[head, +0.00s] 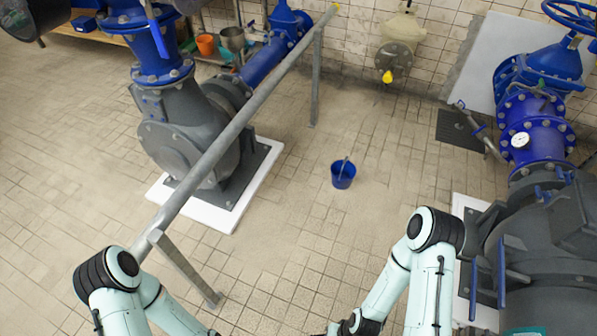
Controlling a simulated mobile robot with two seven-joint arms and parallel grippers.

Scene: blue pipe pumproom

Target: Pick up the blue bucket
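The blue bucket (343,178) stands upright on the tiled floor near the middle of the head view, with a grey handle or tool sticking up at its rim. My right arm comes in from the lower right, and the dark end at my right gripper (340,329) is cut by the bottom edge, well short of the bucket. Its fingers are not clear enough to tell open from shut. My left arm comes in from the lower left and runs out of the bottom edge, so its gripper is hidden. Neither arm touches the bucket.
A grey railing (232,130) crosses diagonally left of the bucket. A large grey and blue pump (185,130) stands behind it on a white plinth. Blue flanged pipework (535,125) stands at right. Orange (206,44) and grey (232,39) containers stand at the back. Floor around the bucket is clear.

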